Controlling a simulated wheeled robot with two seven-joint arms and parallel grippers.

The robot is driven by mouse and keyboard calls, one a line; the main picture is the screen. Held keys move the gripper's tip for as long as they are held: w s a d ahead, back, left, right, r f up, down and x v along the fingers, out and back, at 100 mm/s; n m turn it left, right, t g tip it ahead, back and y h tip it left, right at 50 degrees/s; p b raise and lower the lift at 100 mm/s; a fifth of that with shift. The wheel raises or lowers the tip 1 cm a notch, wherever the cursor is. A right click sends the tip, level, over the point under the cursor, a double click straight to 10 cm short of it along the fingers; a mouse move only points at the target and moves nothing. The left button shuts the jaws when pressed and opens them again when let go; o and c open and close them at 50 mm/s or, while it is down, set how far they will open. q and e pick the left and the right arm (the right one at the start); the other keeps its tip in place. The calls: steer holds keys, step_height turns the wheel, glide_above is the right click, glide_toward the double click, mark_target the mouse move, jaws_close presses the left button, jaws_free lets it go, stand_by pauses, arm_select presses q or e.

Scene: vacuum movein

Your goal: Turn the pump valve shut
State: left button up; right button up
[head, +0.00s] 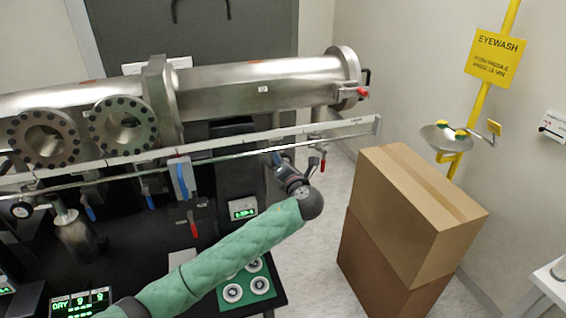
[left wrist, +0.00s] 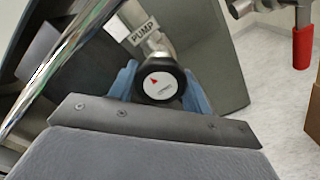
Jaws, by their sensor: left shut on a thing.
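The pump valve (left wrist: 160,82) shows in the left wrist view as a black round knob with a white face and a small red pointer. A "PUMP" label (left wrist: 144,32) sits on the pipe just behind it. My left gripper (left wrist: 158,88) has its blue fingers on both sides of the knob and is shut on it. In the head view my left gripper (head: 279,160) is at the end of the green-sleeved arm, below the steel rail, and the knob cannot be made out there. My right gripper is in neither view.
A steel vacuum chamber (head: 260,85) and a long rail (head: 250,143) lie above my gripper. A red-handled valve (head: 323,160) hangs close to its right, also in the left wrist view (left wrist: 302,48). Stacked cardboard boxes (head: 410,215) stand right; floor between is clear.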

arm_select(q)
steer(key=shift+f+m, duration=0.2)
steer(key=shift+m, duration=0.4)
steer(key=o, duration=1)
steer(key=shift+r, duration=0.1)
steer(key=shift+c, duration=0.2)
